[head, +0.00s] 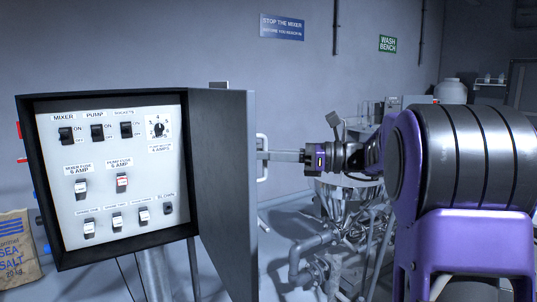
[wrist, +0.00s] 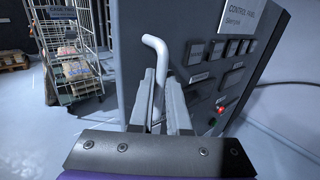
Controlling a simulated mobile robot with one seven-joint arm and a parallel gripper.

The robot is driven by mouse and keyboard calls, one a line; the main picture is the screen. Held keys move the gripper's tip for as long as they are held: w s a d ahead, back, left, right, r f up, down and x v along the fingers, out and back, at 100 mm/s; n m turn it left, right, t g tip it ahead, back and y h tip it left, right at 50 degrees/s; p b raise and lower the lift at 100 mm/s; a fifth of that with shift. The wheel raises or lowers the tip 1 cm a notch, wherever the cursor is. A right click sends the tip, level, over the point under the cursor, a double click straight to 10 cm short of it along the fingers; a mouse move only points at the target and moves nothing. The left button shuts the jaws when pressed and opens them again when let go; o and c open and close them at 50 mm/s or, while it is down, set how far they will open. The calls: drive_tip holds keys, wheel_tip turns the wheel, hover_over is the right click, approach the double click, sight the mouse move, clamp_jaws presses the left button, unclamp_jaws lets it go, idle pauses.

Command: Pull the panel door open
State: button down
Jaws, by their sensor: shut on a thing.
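The panel door (head: 222,180) stands swung well out from the grey control box (head: 110,165), so the switches inside show. Its white bar handle (head: 263,142) is on the door's outer face, near the free edge. My gripper (head: 272,156) reaches in from the right and is shut on that handle. In the wrist view the white handle (wrist: 156,46) rises between my two fingers (wrist: 163,90), with its bent top above them. The door's front (wrist: 205,75) there carries a label reading control panel, several dark rectangles and a red knob. The hinge is hidden in the wrist view.
A sack of sea salt (head: 17,245) stands at the lower left. Pipework and a metal frame (head: 340,230) stand behind my arm. In the wrist view a wire cage trolley (wrist: 68,50) stands at the upper left, with open floor between it and the door.

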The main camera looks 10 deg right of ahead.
drive_tip(key=shift+w+f, duration=0.15)
drive_tip(key=shift+f, duration=0.15)
drive_tip(key=c, duration=0.9)
unclamp_jaws()
drive_tip(key=shift+w+a+f, duration=0.1)
drive_tip(key=shift+w, duration=0.15)
drive_tip(key=shift+s, duration=0.1)
drive_tip(key=shift+r, duration=0.2)
drive_tip(key=v, duration=1.7)
drive_tip(key=shift+s+d+f, duration=0.1)
drive_tip(key=shift+d, duration=0.15)
